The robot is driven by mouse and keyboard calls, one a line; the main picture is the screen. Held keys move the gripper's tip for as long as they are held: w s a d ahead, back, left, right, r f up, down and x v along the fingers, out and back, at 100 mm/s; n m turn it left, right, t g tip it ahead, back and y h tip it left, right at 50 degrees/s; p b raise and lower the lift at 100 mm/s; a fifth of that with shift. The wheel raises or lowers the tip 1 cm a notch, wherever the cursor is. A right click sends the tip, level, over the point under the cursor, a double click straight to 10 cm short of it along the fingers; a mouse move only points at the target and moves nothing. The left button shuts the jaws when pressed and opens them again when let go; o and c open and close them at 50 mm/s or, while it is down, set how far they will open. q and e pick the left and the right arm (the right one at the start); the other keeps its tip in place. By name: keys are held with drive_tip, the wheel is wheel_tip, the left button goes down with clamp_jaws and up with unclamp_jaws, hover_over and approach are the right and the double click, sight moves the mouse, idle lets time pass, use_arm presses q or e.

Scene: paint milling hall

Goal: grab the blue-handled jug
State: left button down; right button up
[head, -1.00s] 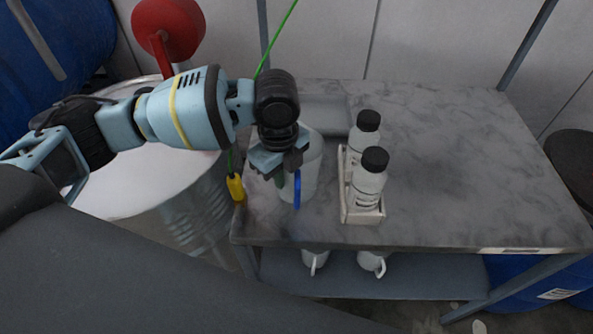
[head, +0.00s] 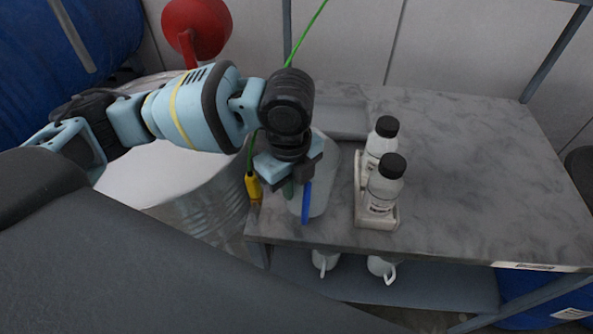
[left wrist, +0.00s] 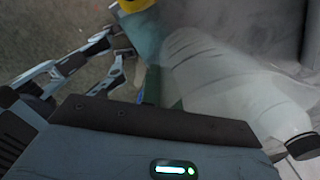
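The blue-handled jug is a pale, whitish vessel (head: 324,178) near the left front corner of the grey marbled bench top, with its upright blue handle (head: 306,204) facing the front. My left gripper (head: 296,186) points down at the handle and hides part of the jug's top. A green finger shows just left of the handle. Whether the fingers grip the handle is hidden. In the left wrist view, a pale ribbed body (left wrist: 215,80) fills the right side, probably the jug. A green strip and a bit of blue show beside it. My right gripper is out of view.
A white holder (head: 362,218) with two black-capped bottles (head: 383,190) stands just right of the jug. A shallow grey tray (head: 343,121) lies behind. A yellow pendant (head: 252,187) hangs at the bench's left edge. White mugs (head: 382,267) stand on the lower shelf. The bench's right side is clear.

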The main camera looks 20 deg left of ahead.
use_arm(q)
drive_tip(key=s+d+r, duration=0.1)
drive_tip(key=s, duration=0.9)
drive_tip(key=shift+s+d+p, duration=0.15)
drive_tip(key=shift+s+p, duration=0.2)
drive_tip(key=shift+p, duration=0.1)
